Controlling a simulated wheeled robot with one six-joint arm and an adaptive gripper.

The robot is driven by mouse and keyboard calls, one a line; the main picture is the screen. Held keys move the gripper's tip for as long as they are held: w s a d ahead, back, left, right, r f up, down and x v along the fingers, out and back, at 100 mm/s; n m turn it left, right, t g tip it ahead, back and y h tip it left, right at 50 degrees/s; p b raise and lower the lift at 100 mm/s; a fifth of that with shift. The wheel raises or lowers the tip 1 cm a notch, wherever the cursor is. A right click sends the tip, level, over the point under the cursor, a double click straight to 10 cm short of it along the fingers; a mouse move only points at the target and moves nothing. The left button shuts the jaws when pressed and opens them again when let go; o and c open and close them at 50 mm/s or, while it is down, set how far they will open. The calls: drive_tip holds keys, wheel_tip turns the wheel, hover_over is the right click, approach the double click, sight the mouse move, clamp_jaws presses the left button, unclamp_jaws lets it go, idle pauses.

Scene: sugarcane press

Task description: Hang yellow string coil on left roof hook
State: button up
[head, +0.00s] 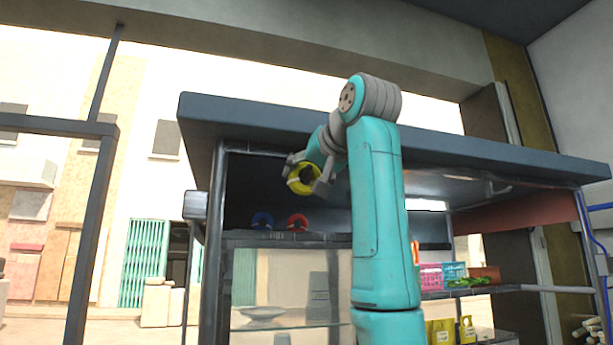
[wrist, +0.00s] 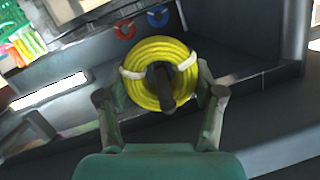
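The yellow string coil (wrist: 139,91) is a round bundle with white ties, under the roof of the stall. It also shows in the head view (head: 303,191). A dark hook (wrist: 164,88) shows in the coil's centre, and the coil appears to sit around it. My gripper (wrist: 161,95) has its two fingers spread wide on either side of the coil. Gaps show between the fingertips and the coil in the wrist view. In the head view my gripper (head: 306,176) is at the coil, below the roof's left part.
A blue coil (head: 262,219) and a red coil (head: 298,221) stand on the shelf below. The dark roof (head: 260,118) is close above my arm. Another hook (head: 490,188) hangs at the right. Pink and teal baskets (head: 431,277) are on the lower right shelf.

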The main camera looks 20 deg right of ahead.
drive_tip(key=o, duration=0.5)
drive_tip(key=shift+c, duration=0.2)
drive_tip(key=v, duration=0.7)
drive_tip(key=shift+s, duration=0.2)
